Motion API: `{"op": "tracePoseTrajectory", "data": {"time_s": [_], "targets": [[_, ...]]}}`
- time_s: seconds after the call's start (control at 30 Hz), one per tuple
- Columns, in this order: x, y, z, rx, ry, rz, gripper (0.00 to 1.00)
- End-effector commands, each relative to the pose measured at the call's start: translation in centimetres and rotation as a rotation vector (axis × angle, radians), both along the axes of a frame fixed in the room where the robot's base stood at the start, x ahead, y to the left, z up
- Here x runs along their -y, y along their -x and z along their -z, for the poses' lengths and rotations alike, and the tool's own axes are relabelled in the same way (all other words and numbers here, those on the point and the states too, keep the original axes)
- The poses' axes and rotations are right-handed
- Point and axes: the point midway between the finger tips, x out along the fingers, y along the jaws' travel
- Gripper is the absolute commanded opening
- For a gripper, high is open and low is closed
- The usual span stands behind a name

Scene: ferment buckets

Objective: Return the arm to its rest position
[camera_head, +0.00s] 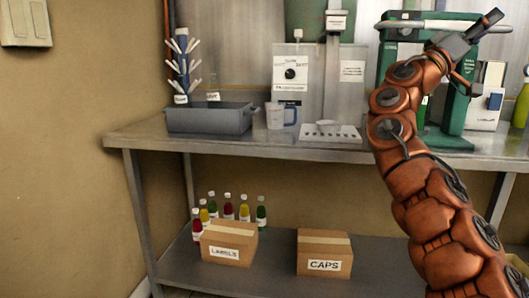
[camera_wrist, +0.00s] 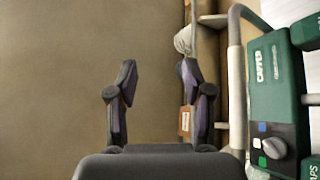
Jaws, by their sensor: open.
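My gripper (camera_wrist: 157,78) is open in the wrist view, with its two dark fingers apart and nothing between them. In the head view my arm rises at the right, bent, with my gripper (camera_head: 486,48) high up in front of the green capper machine (camera_head: 457,139). The wrist view shows the capper's green body (camera_wrist: 272,90) with a knob and coloured buttons, to the right of the fingers. Whether the gripper touches the machine cannot be told. The arm hides part of the machine and the bench.
On the lower shelf stand the boxes "LABELS" (camera_head: 228,253) and "CAPS" (camera_head: 324,265) and several bottles. The left floor side is clear.

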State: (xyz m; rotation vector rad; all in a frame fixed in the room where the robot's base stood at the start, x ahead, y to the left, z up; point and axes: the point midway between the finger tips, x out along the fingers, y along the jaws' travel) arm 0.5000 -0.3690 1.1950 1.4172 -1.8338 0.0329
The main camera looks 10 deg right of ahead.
Motion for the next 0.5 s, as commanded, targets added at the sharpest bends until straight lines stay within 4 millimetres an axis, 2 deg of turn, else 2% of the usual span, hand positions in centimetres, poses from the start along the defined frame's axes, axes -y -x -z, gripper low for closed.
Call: {"op": "tracePoseTrajectory", "data": {"time_s": [0.03,0.2,0.5], "targets": [[0.0,-0.1,-1.2,-0.010,-0.017,0.013,0.51],[0.1,0.5,-4.2,-0.043,-0.105,0.069,0.51],[0.8,4.2,-7.3,-0.075,-0.327,0.143,0.51]]}}
